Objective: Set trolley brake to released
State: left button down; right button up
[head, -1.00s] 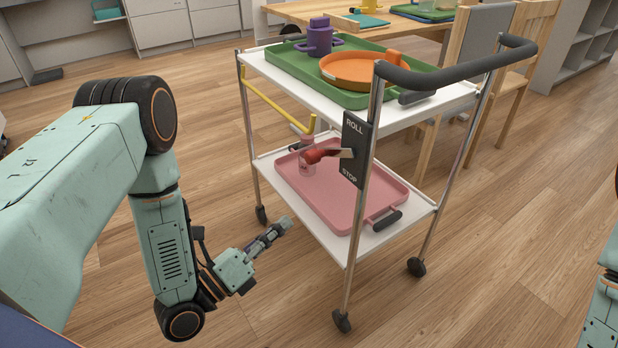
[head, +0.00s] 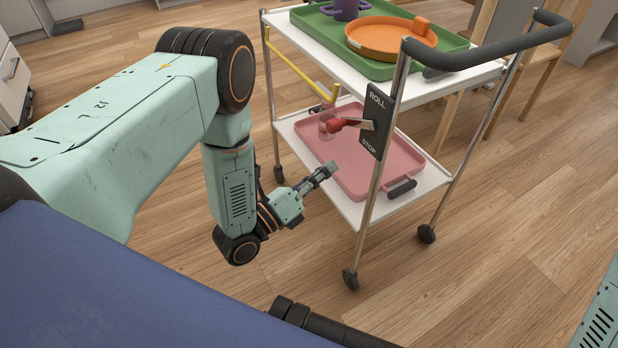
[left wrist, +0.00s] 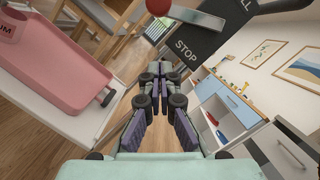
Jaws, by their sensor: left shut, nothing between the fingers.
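The trolley (head: 290,125) stands ahead of my left arm. On its near post is a dark brake plate (head: 376,124) marked ROLL at the top and STOP at the bottom. The brake lever, with a red knob (head: 334,125), sticks out to the left from about the middle of the plate. My left gripper (head: 328,168) is shut and empty, below the knob and left of the plate, apart from both. In the left wrist view the red knob (left wrist: 158,6) and the STOP end of the plate (left wrist: 192,48) show beyond the fingers (left wrist: 160,75). My right gripper is not in view.
A pink tray (head: 350,165) lies on the lower shelf, and a green tray (head: 460,40) with an orange round tray (head: 390,38) and purple cup lies on top. A yellow rail (head: 290,60) runs along the trolley's left side. Wooden chairs stand behind. The floor in front is clear.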

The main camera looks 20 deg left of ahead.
aim_at(349, 126)
pick_arm(q)
jog(key=w+r, duration=0.1)
jog(key=w+r+b, duration=0.1)
jog(key=w, duration=0.1)
jog(key=w+r, duration=0.1)
jog(key=shift+w+a+b, duration=0.2)
jog(key=shift+a+b, duration=0.15)
jog(key=shift+a, duration=0.05)
jog(key=shift+a, duration=0.15)
